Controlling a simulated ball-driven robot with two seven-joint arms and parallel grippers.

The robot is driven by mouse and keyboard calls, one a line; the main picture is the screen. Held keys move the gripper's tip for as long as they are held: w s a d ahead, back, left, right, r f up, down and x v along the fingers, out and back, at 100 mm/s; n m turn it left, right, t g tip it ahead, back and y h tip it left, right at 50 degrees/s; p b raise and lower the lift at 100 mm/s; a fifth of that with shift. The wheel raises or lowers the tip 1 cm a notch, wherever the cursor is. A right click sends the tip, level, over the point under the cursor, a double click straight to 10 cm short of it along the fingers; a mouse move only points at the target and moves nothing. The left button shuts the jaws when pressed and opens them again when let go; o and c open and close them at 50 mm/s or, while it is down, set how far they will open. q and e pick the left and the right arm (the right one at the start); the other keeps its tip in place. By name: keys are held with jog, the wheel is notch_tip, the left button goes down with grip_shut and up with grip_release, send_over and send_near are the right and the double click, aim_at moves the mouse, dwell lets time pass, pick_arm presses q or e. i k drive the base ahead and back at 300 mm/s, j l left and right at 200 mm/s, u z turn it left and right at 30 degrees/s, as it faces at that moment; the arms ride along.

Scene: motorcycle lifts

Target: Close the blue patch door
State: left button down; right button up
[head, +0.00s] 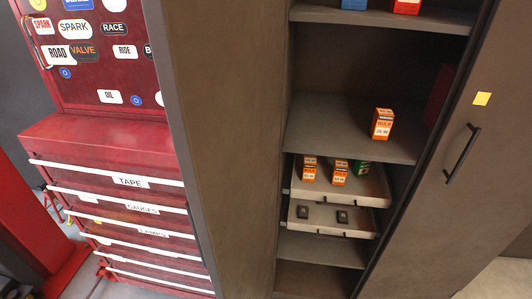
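A tall brown cabinet stands open in front of me. Its right door (428,215) shows a yellow patch (482,98) and a black bar handle (462,154). A wide brown panel (225,130) with a grey front edge bounds the opening on the left. I cannot tell whether this panel is an open door or the cabinet's side. No blue patch shows on either surface. Neither of my grippers is in view.
Cabinet shelves (340,118) hold an orange bulb box (382,124). Two pulled-out trays (366,188) (350,225) below carry small boxes and dark items. A red tool chest (100,150) with labelled drawers and stickers stands left. Floor shows at lower right (500,280).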

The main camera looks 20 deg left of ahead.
aim_at(218, 64)
jog(key=k+j, duration=0.15)
jog(key=j, duration=0.25)
jog(key=k+j, duration=0.2)
jog(key=j, duration=0.15)
jog(key=k+j, duration=0.15)
jog(key=j, duration=0.25)
